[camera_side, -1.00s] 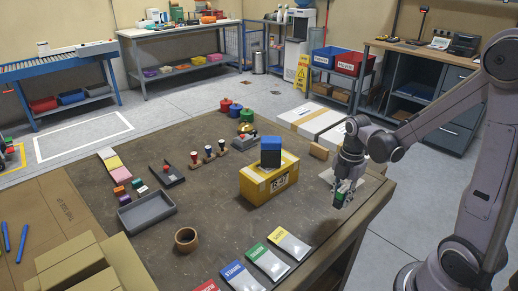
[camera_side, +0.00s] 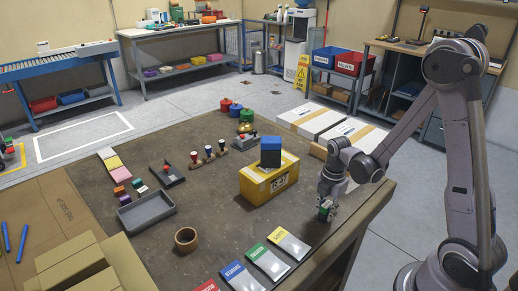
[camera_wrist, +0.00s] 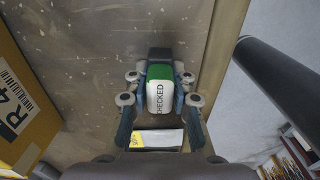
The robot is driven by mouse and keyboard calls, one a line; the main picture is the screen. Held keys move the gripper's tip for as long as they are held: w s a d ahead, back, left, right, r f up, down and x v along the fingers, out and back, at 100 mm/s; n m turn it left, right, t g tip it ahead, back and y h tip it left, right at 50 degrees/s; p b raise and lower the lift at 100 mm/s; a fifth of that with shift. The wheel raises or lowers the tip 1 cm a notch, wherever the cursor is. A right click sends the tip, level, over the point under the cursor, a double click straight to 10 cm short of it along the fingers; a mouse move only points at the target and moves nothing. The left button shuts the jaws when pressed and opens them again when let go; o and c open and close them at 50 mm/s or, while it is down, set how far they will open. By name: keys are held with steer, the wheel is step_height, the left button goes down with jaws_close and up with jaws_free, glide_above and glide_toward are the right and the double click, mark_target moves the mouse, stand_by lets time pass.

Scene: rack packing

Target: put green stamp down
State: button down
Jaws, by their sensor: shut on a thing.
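The green stamp (camera_wrist: 160,90) is held between the fingers of my gripper (camera_wrist: 160,98) in the wrist view. Its white side reads "CHECKED", with a green band and a dark end. In the side view my gripper (camera_side: 326,210) points down low over the right part of the table (camera_side: 215,245), near its right edge. The stamp (camera_side: 324,213) shows only as a small green patch between the fingers there. I cannot tell whether it touches the table.
Yellow (camera_side: 290,243), green (camera_side: 267,261) and blue (camera_side: 242,276) labelled packets lie in front.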

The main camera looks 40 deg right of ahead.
mark_target(327, 204)
steer(key=shift+f, duration=0.1)
steer(key=c, duration=1.1)
jaws_free()
steer(key=shift+c, duration=0.2)
step_height(327, 204, up, 12)
steer(key=shift+r, duration=0.1)
steer(key=s+a+r+m+t, duration=0.2)
steer(key=a+m, duration=0.3)
steer(key=m, duration=0.4)
steer(key=s+a+r+m+t, duration=0.1)
steer(key=a+r+m+t, duration=0.4)
steer(key=m, duration=0.4)
steer(key=shift+s+a, duration=0.25)
steer(key=shift+s, duration=0.1)
